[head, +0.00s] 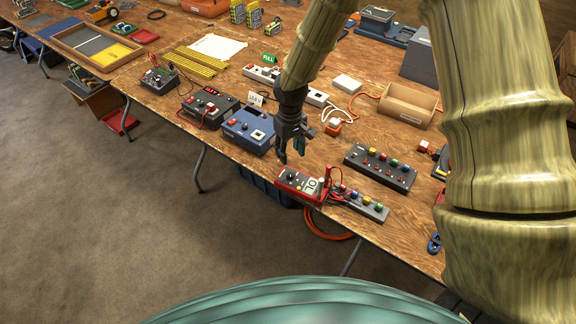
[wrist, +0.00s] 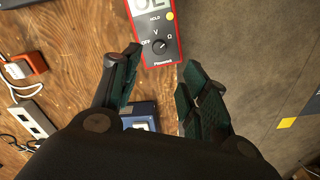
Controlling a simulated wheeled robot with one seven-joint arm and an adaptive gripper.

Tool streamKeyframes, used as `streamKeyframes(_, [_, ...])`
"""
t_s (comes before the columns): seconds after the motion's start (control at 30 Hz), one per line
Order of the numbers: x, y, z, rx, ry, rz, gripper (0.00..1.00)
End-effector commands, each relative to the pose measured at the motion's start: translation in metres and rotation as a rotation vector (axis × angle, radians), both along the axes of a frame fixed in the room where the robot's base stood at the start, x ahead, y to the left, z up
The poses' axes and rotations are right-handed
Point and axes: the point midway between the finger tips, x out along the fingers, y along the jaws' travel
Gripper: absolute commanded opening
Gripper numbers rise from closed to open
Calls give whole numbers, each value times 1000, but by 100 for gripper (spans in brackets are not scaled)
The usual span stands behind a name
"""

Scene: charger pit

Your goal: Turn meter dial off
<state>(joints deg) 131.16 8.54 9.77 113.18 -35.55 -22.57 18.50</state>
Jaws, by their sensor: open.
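A red and dark grey multimeter (head: 302,185) lies near the front edge of the wooden table. Its round dial (wrist: 159,45) shows in the wrist view, with the labels OFF, V and Ω around it and a HOLD label above. The pointer seems to aim toward the Ω side. Part of the display (wrist: 151,5) is cut off at the top of that view; it is lit. My gripper (head: 291,157) is above the table, just left of and behind the meter. Its fingers (wrist: 160,88) are apart and empty, with the dial beyond them. They do not appear to touch the meter.
A blue box (head: 247,130) stands left of my gripper. A red probe (head: 328,178) stands at the meter's right. The table's front edge is close.

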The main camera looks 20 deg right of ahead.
Motion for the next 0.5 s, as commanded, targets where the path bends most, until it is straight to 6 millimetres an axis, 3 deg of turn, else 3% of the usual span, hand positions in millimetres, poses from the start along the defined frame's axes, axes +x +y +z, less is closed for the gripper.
streamKeyframes(0.17, [-1, -3, -10, -3, 3, -1, 45])
streamKeyframes(0.5, [-1, -2, -49, -2, 4, -1, 45])
